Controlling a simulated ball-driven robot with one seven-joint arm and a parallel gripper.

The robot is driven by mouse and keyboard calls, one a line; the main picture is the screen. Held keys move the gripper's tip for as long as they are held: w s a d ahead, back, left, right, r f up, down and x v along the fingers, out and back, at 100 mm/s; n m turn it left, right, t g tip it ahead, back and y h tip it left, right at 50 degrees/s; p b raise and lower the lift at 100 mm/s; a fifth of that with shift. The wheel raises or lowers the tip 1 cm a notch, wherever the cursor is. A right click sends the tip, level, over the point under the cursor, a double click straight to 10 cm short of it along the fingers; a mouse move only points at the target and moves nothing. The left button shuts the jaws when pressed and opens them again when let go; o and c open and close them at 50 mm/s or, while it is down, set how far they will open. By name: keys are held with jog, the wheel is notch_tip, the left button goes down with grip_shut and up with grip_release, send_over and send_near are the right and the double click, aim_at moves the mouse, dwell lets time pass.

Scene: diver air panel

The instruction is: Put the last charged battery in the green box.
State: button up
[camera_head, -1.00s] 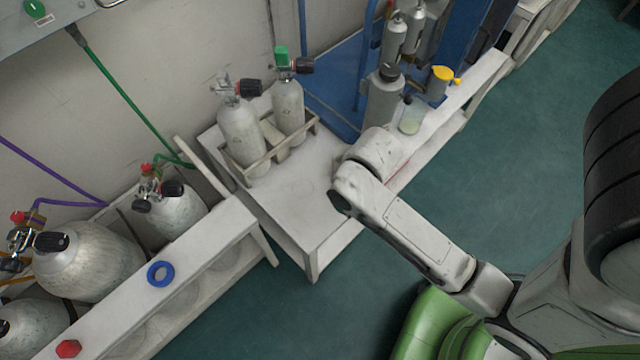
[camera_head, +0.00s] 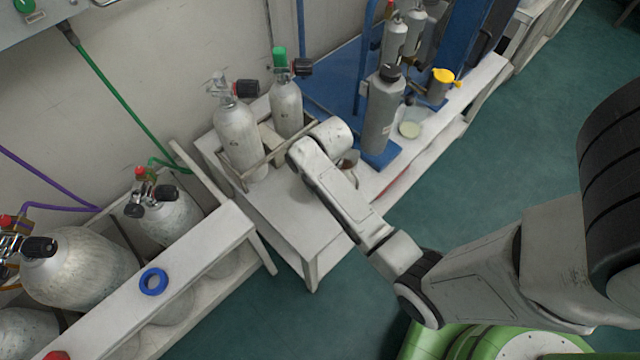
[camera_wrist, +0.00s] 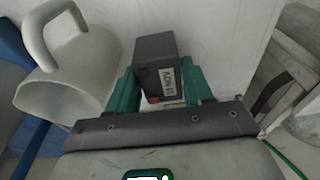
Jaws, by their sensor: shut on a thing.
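In the wrist view, my gripper (camera_wrist: 157,84) is shut on a dark grey block-shaped battery (camera_wrist: 154,50). The battery has a white printed label on its side and a small red spot near its lower end. It stands between the two teal fingers, with a pale surface behind it. In the head view, my forearm hides the gripper and battery, over the white bench (camera_head: 279,242) beside the cylinder rack. I do not see a green box in either current view.
A white mug-like vessel (camera_wrist: 70,85) with a handle is close left of the gripper in the wrist view. Two cylinders (camera_head: 240,140) stand in a rack (camera_head: 232,178) on the bench. A grey cylinder (camera_head: 382,112) stands on a blue base to the right.

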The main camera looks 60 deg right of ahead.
jog(key=shift+s+f, duration=0.1)
jog(key=shift+f, duration=1)
jog(key=shift+f, duration=0.1)
jog(key=o, duration=1.1)
